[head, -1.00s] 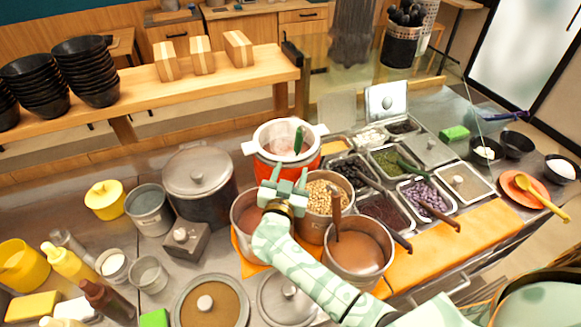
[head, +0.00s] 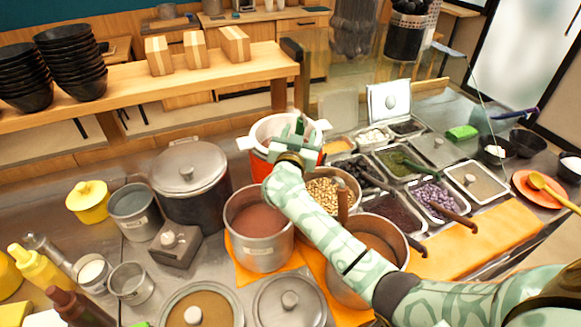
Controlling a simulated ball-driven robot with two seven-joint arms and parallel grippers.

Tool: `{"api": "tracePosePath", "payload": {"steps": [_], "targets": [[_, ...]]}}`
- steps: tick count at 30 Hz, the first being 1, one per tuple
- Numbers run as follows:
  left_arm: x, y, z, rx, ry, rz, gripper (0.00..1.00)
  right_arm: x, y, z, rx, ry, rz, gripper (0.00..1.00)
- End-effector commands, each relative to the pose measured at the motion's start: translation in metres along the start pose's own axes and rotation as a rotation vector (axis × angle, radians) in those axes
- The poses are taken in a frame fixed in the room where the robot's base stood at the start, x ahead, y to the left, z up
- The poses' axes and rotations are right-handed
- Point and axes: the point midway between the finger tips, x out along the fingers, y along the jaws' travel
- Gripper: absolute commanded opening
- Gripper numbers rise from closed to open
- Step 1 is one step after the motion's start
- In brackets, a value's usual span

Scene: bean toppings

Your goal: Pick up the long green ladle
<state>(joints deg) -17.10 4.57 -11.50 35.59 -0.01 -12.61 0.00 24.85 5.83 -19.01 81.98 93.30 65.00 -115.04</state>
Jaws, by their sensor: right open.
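A red pot (head: 258,167) with a white rim stands at the back of the counter. A dark green handle (head: 300,126), which looks like the long green ladle, sticks up from the pot. My pale green right gripper (head: 291,139) is over the near rim of the pot, open, close to the handle and partly covering it. I cannot tell whether the handle is between the fingers. The ladle's lower end is hidden. My left gripper is not in view.
Steel pots, one with reddish liquid (head: 259,219) and one with beans (head: 320,191), stand in front under my right arm. Topping trays, one with a green spoon (head: 411,164), are at right. A lidded pot (head: 187,169) is at left.

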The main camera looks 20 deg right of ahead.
Motion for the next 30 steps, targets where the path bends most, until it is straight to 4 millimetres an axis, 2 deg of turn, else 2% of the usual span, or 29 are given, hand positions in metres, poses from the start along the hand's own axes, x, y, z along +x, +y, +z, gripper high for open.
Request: {"api": "tracePosePath", "payload": {"steps": [2,7,17,20,27,30], "targets": [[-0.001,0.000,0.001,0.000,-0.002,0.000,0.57,0.000,0.000,-0.001,0.000,0.000,0.000,0.47],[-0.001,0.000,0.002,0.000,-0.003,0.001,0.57,0.000,0.000,-0.001,0.000,0.000,0.000,0.00],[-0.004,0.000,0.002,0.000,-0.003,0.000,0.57,-0.001,-0.001,-0.006,0.001,0.001,0.000,0.00],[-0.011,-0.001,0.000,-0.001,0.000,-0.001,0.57,0.000,-0.003,-0.023,0.004,0.002,0.000,0.00],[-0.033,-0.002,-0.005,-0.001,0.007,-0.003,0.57,-0.001,-0.010,-0.077,0.005,0.003,0.000,0.00],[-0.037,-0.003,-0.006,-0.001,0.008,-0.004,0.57,-0.001,-0.011,-0.091,0.003,0.002,0.000,0.00]]}}
